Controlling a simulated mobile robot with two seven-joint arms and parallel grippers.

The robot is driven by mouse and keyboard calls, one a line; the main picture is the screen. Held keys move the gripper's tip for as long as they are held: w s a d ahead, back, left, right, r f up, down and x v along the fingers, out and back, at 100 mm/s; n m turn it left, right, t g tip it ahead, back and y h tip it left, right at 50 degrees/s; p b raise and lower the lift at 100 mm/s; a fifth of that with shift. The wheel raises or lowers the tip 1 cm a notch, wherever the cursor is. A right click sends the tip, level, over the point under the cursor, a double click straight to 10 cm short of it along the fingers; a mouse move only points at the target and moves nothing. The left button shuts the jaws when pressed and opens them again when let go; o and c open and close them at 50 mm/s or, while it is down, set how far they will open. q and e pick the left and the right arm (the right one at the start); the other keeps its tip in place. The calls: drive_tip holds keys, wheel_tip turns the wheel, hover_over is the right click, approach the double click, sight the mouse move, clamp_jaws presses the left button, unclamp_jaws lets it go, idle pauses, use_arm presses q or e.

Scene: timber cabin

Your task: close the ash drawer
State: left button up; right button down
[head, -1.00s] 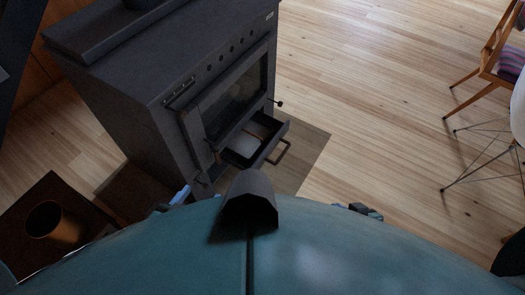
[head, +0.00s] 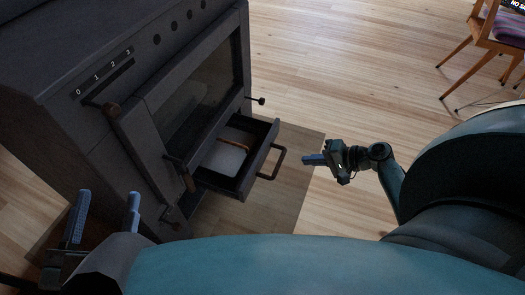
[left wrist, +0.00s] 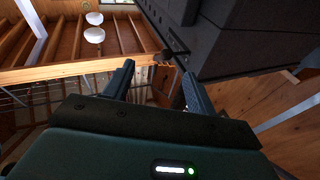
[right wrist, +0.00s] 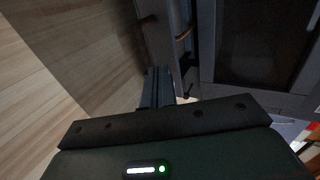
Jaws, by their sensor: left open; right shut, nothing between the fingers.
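The ash drawer (head: 262,162) is pulled out at the bottom of the dark stove (head: 150,95) in the head view. It holds a pale tray-like piece and a brown bar, and a loop handle (head: 280,163) sticks out from its front. My right gripper (head: 308,160) is shut and empty, to the right of the handle and apart from it, its fingers pointing at the drawer. Its closed fingers also show in the right wrist view (right wrist: 157,75). My left gripper (head: 107,197) is open and empty beside the stove's near left side.
A floor plate (head: 300,150) lies under the drawer and in front of the stove. Knobs and levers stick out from the stove's front. A wooden chair (head: 485,45) stands at the far right. The wooden floor between is clear.

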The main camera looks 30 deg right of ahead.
sight(261, 158)
drive_tip(key=b+x, duration=0.1)
drive_tip(key=x, duration=0.3)
drive_tip(key=b+x, duration=0.2)
drive_tip(key=x, duration=0.2)
drive_tip(key=r+b+x, duration=0.1)
drive_tip(key=b+x, duration=0.1)
drive_tip(key=x, duration=0.2)
drive_tip(key=shift+w+a, duration=0.3)
drive_tip(key=shift+w, duration=0.1)
use_arm(q)
drive_tip(key=shift+w+a+r+m+t+h, duration=0.15)
drive_tip(key=shift+r+m+t+h, duration=0.25)
drive_tip(key=shift+r+m+h, duration=0.45)
drive_tip(key=shift+w+r+m+t+h, duration=0.15)
drive_tip(key=shift+r+m+t+h, duration=0.25)
drive_tip(key=shift+r+m+h, duration=0.45)
drive_tip(key=shift+w+a+r+m+t+h, duration=0.15)
drive_tip(key=shift+r+m+t+h, duration=0.35)
drive_tip(key=shift+r, duration=0.6)
use_arm(e)
drive_tip(key=shift+w+a+r, duration=0.15)
drive_tip(key=shift+w+a, duration=0.25)
drive_tip(key=shift+w, duration=0.05)
use_arm(q)
drive_tip(key=shift+d+r, duration=0.1)
